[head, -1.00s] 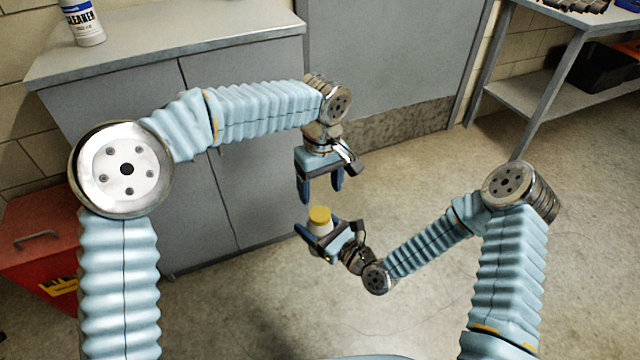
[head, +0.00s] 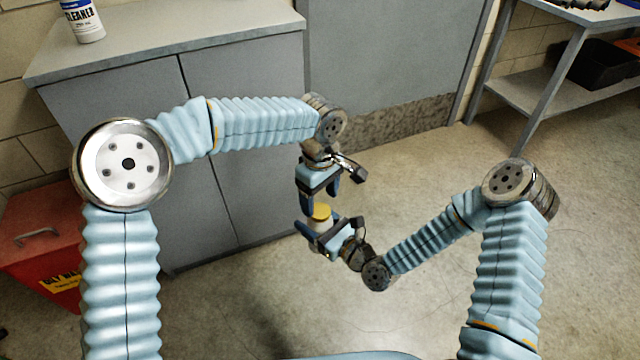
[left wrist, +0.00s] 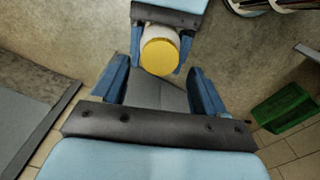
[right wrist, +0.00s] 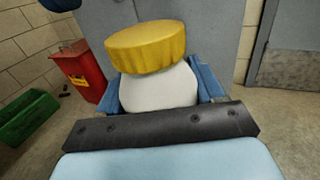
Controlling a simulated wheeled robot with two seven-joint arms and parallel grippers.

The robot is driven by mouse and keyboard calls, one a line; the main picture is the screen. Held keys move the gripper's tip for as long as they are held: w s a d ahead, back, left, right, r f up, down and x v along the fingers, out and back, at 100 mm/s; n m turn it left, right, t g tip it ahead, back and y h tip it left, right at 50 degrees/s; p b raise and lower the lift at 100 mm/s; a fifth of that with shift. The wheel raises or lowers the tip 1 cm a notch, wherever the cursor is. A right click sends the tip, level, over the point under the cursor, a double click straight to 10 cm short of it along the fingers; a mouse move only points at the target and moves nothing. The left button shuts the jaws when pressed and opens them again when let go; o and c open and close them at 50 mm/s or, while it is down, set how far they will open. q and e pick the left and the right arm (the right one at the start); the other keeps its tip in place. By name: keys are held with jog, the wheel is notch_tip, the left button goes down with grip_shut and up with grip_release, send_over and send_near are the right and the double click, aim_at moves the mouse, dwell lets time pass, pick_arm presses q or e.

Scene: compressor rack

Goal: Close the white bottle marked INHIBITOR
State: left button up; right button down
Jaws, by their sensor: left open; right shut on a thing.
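A white bottle (right wrist: 158,88) with a ribbed yellow cap (right wrist: 146,46) is held up off the floor in my right gripper (head: 316,228), which is shut on its body. The cap sits on the bottle's top and looks slightly tilted in the right wrist view; I cannot tell how tight it is. No label text is readable on this bottle. My left gripper (head: 320,198) points down just above the cap, open and empty. In the left wrist view, the cap (left wrist: 160,57) lies between its spread fingers, and I see no contact.
A grey cabinet (head: 150,60) with a CLEANER bottle (head: 83,22) on top stands behind at left. A red box (head: 40,240) is on the floor at left. A metal shelf table (head: 535,75) is at back right. A green crate (left wrist: 284,108) shows in the left wrist view.

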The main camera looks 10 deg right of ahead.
aim_at(320, 210)
pick_arm(q)
jog(key=shift+f, duration=1.8)
